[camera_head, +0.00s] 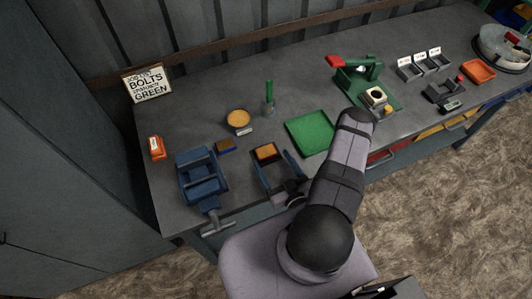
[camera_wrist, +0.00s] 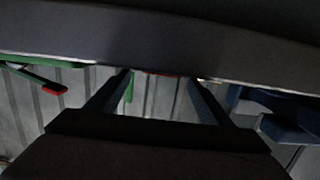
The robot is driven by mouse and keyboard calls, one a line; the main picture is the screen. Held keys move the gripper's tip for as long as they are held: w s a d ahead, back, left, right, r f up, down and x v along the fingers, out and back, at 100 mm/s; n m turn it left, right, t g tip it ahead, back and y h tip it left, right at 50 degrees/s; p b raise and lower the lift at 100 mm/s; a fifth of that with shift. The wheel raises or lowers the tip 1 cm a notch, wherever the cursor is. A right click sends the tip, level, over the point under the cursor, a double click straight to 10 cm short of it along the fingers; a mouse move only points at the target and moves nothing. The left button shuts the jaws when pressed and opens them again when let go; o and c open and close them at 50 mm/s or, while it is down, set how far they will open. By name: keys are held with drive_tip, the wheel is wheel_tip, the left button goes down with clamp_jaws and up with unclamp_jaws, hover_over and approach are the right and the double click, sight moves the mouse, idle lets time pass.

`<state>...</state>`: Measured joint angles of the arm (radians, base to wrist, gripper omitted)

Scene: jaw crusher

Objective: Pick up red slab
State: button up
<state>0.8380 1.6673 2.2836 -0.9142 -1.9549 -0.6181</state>
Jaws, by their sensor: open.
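I cannot pick out a plainly red slab. An orange-red piece with a white label (camera_head: 157,147) stands at the left end of the bench. An orange-topped dark block (camera_head: 266,152) shows near my fingertips in the head view; I cannot tell whether it is below or between them. My gripper (camera_head: 271,159) is over the front of the bench, right of the blue vise. Its two fingers are spread apart with nothing visible held; they also show in the wrist view (camera_wrist: 160,77). A dark band hides the top of the wrist view.
The blue vise (camera_head: 198,176) is left of my gripper. A green tray (camera_head: 311,133), an upright green rod (camera_head: 269,98) and a round orange-yellow dish (camera_head: 238,118) are nearby. A green press with a red handle (camera_head: 335,62) stands farther right. The bench (camera_head: 200,105) is clear behind the vise.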

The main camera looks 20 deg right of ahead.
sight(266, 151)
drive_tip(key=shift+w+a+f+b, duration=0.1)
drive_tip(key=shift+w+f+b, duration=0.1)
drive_tip(key=shift+w, duration=0.55)
drive_tip(key=shift+w+f+b, duration=0.1)
drive_tip(key=shift+w+b, duration=0.05)
drive_tip(key=shift+w, duration=0.6)
drive_tip(key=shift+c, duration=0.5)
drive_tip(key=shift+r, duration=0.1)
drive_tip(key=c, duration=1.4)
drive_tip(key=shift+o, duration=0.2)
wheel_tip(266, 151, up, 10)
drive_tip(key=p, duration=0.9)
